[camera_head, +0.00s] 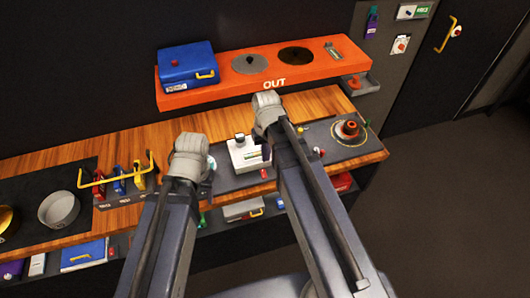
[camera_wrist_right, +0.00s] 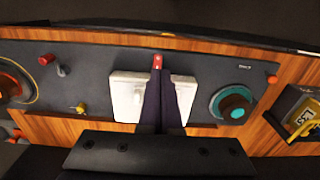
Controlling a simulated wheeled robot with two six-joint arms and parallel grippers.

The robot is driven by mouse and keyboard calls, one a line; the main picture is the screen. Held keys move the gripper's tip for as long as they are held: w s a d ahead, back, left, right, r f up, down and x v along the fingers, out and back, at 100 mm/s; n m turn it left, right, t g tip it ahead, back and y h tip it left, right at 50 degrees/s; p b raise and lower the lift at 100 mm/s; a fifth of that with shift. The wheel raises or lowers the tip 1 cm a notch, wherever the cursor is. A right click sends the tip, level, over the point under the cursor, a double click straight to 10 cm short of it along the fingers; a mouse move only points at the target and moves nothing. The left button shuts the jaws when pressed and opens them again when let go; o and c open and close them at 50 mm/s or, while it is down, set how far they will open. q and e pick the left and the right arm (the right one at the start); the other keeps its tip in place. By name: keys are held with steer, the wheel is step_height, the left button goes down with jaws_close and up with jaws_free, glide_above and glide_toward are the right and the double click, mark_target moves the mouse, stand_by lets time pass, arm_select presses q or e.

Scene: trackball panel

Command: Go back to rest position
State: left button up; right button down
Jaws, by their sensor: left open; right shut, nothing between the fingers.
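My left arm comes in from the lower left in the head view. Its left gripper (camera_head: 206,188) is mostly hidden behind the grey wrist, beside the teal knob (camera_head: 211,164), and is open. My right arm reaches further, and its grey joint stands over the counter. In the right wrist view the dark fingers of my right gripper (camera_wrist_right: 160,80) are shut with nothing between them. They are over the white box (camera_wrist_right: 125,97), which also shows in the head view (camera_head: 240,160), and point toward a small red part (camera_wrist_right: 157,61). Whether they touch the box cannot be told.
The dark panel (camera_head: 228,181) holds a red-orange knob (camera_head: 349,129) at right. An orange shelf (camera_head: 215,94) carries a blue case (camera_head: 187,66). At left are a yellow handle (camera_head: 117,180) and a metal pan (camera_head: 59,209). Open floor (camera_head: 440,210) lies at right.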

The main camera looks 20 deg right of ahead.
steer(key=shift+s+r, duration=0.1)
steer(key=shift+r, duration=0.15)
